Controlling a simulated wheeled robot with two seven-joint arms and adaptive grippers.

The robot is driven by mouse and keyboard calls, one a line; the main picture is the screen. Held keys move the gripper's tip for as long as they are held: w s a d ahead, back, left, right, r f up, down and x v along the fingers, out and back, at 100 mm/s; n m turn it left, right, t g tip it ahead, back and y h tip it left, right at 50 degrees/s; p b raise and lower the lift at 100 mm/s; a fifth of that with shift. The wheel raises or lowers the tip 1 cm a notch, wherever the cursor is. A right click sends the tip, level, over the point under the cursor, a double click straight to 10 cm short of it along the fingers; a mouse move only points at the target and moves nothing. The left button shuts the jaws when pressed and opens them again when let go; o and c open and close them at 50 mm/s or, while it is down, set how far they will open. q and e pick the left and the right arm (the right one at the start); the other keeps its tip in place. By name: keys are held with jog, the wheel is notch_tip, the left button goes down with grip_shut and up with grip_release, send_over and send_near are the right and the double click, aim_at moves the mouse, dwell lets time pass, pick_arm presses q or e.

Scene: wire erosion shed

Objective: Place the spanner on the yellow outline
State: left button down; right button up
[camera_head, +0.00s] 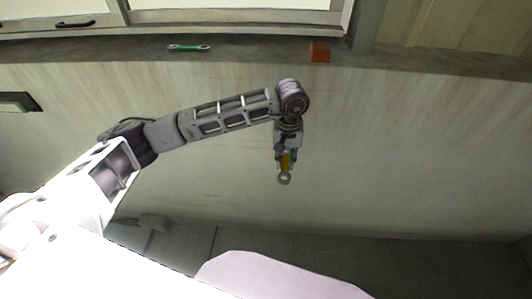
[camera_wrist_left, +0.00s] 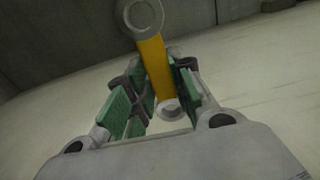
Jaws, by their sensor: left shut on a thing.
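A spanner with a yellow handle and grey ring ends (camera_head: 285,177) is held in my left gripper (camera_head: 286,160), over the pale surface in the head view. In the left wrist view the same spanner (camera_wrist_left: 152,60) stands between the green-padded fingers of my left gripper (camera_wrist_left: 155,85), which are shut on it. One ring end sticks out beyond the fingertips and the other shows between the fingers. I cannot make out a yellow outline in either view. My right gripper is in neither view.
A green-handled spanner (camera_head: 188,47) and an orange-red block (camera_head: 319,52) lie on the dark strip along the top of the head view. A framed panel with a dark handle (camera_head: 76,24) is behind them. The pale surface (camera_head: 400,150) right of my left gripper is clear.

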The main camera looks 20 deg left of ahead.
pick_arm(q)
jog(key=d+m, duration=0.2)
jog(key=d, duration=0.1)
jog(key=shift+s+d+r+m, duration=0.2)
jog(key=shift+s+d+m, duration=0.05)
jog(key=shift+s+m, duration=0.1)
jog(key=shift+a, duration=0.15)
